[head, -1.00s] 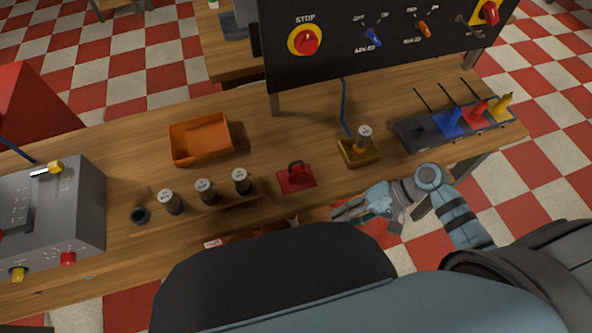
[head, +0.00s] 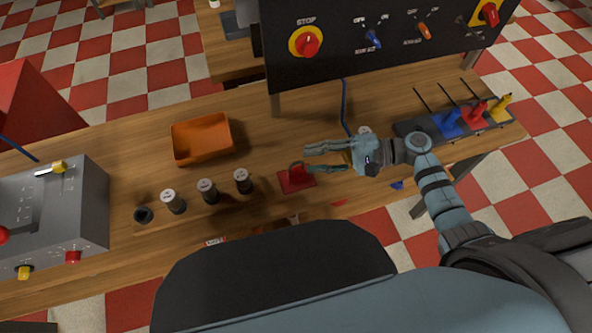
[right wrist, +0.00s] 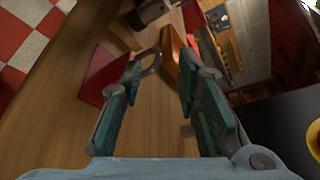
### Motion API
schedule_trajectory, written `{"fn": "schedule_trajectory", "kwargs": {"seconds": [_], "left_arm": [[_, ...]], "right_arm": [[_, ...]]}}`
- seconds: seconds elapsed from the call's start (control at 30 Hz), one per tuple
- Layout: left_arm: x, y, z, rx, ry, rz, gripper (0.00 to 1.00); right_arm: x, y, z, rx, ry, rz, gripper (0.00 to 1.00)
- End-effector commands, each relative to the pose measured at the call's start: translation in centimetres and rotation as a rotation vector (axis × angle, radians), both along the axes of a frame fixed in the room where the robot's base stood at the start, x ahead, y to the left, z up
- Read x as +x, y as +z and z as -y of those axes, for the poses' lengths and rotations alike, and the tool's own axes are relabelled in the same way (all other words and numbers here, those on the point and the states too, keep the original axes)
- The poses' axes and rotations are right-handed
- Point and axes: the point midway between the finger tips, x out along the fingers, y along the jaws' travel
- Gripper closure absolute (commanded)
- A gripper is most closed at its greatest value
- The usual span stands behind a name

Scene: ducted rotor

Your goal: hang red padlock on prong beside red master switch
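The red padlock (head: 297,181) lies on the wooden table, its dark shackle toward the back; it also shows in the right wrist view (right wrist: 104,78). My right gripper (head: 308,158) is open, its fingers pointing left above the padlock's shackle area. In the right wrist view the shackle stands near the open fingertips (right wrist: 158,72), and nothing is clearly held. The red master switch (head: 489,13) is on a yellow plate at the black panel's upper right. A small grey part (head: 464,20) shows left of it; I cannot tell if it is the prong. My left gripper is not in view.
An orange tray (head: 202,139) and several dark, light-topped cylinders (head: 207,191) stand left of the padlock. A rack with coloured pieces (head: 450,122) is at right. A grey control box (head: 55,215) fills the left. The black panel (head: 350,65) rises at the back.

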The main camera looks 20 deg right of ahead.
Motion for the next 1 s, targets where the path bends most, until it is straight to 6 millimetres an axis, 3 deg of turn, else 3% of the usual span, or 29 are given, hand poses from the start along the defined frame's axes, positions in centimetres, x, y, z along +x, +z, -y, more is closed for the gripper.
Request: {"fn": "schedule_trajectory", "kwargs": {"seconds": [0.1, 0.2, 0.37, 0.57, 1.0], "left_arm": [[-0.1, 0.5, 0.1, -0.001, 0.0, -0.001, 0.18], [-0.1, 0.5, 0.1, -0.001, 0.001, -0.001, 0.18], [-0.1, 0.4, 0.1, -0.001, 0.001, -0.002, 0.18], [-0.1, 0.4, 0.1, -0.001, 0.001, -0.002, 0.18], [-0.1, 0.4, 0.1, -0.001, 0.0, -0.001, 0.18]], "right_arm": [[0.3, -0.2, -2.3, 0.004, -0.001, 0.001, 0.7], [0.5, -0.6, -3.1, 0.002, -0.001, 0.001, 0.7], [0.5, -0.7, -3.2, -0.001, -0.001, 0.0, 0.7], [0.5, -0.7, -3.1, -0.001, -0.001, 0.0, 0.99], [0.4, -0.8, -3.1, -0.002, 0.0, -0.002, 1.0]]}}
